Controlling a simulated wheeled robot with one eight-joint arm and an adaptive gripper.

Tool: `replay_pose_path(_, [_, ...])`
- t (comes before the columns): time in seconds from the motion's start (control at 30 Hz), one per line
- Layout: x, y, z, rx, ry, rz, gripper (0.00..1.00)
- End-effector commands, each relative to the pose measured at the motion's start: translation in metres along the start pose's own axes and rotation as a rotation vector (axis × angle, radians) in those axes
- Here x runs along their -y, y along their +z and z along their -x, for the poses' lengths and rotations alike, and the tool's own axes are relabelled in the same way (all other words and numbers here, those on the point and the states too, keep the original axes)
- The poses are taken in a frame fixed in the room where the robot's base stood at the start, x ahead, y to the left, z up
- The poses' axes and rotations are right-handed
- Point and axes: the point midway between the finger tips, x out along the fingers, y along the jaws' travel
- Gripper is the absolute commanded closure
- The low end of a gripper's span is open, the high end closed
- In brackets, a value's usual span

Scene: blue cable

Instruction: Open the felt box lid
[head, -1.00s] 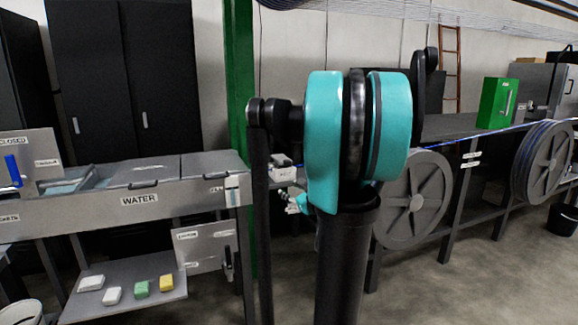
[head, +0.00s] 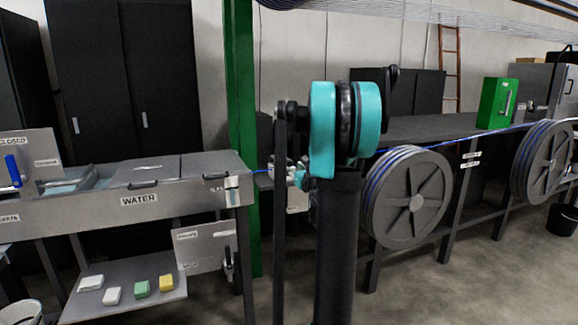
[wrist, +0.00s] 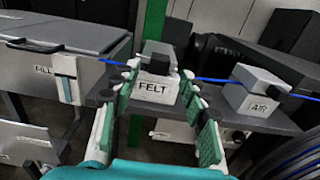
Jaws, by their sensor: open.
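The felt box (wrist: 154,91) is a small white box labelled FELT on a grey shelf, in the middle of the wrist view. Its grey lid (wrist: 153,48) lies on top, with a dark block at its right front; it looks closed. My gripper (wrist: 159,72) is open, one green-padded finger on each side of the box in the picture. I cannot tell whether either finger touches it. In the head view my arm partly hides the box area and my gripper (head: 300,178).
A blue cable (wrist: 213,80) runs across the boxes. An AIR box (wrist: 255,94) stands to the right on the shelf (wrist: 215,112). The water tank (head: 140,199) is at left, a green post (head: 240,120) behind, and cable reels (head: 408,197) at right.

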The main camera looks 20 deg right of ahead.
Motion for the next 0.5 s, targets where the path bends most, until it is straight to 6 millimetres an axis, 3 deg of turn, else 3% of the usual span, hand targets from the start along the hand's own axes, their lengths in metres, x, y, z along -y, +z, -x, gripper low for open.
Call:
replay_pose_path(0.2, [0.000,0.000,-0.034,0.000,0.001,0.000,0.55])
replay_pose_path(0.5, [0.000,0.000,-0.049,0.000,0.000,0.001,0.55])
